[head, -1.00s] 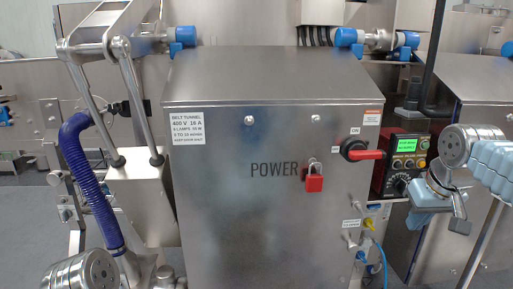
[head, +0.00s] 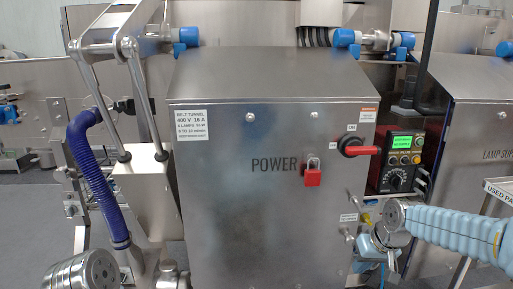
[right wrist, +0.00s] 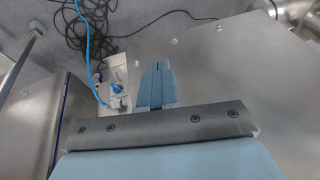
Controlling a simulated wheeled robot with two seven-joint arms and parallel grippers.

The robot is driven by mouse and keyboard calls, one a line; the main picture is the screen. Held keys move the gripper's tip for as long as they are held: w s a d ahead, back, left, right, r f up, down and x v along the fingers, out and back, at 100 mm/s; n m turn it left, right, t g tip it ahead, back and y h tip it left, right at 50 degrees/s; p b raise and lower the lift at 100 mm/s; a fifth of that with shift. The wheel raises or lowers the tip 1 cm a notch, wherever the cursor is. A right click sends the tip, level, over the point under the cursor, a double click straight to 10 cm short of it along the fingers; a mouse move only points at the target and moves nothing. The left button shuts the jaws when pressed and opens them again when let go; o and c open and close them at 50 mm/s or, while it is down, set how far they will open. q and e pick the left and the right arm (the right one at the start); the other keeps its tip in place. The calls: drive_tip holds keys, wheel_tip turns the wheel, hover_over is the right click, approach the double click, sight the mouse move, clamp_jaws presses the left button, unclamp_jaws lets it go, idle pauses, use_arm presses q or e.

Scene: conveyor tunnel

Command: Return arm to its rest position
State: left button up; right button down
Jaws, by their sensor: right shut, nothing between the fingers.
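My right arm comes in from the right in the head view, in a ribbed light-blue sleeve. Its gripper (head: 392,262) hangs low in front of the lower right part of the steel POWER cabinet (head: 265,220). In the right wrist view, the light-blue fingers (right wrist: 157,85) are together with nothing between them. They overlap the cabinet's connector area in that view; I cannot tell the gap. My left gripper is not in view.
The cabinet has a red padlock (head: 312,173) and a red-handled switch (head: 358,147). A control box (head: 398,162) with a green display stands to its right. A blue hose (head: 95,185) is at the left. In the right wrist view, black cables (right wrist: 95,22) lie on the floor.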

drive_tip(key=s+a+f+g+y, duration=0.1)
drive_tip(key=s+a+f, duration=0.25)
drive_tip(key=f, duration=0.45)
drive_tip(key=s+a+f, duration=0.2)
drive_tip(key=a+f, duration=0.2)
drive_tip(key=f, duration=0.4)
drive_tip(key=s+a+f+g+y, duration=0.15)
drive_tip(key=a+f, duration=0.25)
drive_tip(key=f, duration=0.4)
drive_tip(key=s+a+f+m, duration=0.1)
drive_tip(key=s+a+f, duration=0.1)
drive_tip(key=s+f, duration=0.3)
drive_tip(key=s+a+f+m, duration=0.1)
drive_tip(key=s+f, duration=0.4)
drive_tip(key=s, duration=0.5)
drive_tip(key=shift+s+a+f, duration=0.2)
drive_tip(key=shift+s+a, duration=0.2)
drive_tip(key=shift+a, duration=0.35)
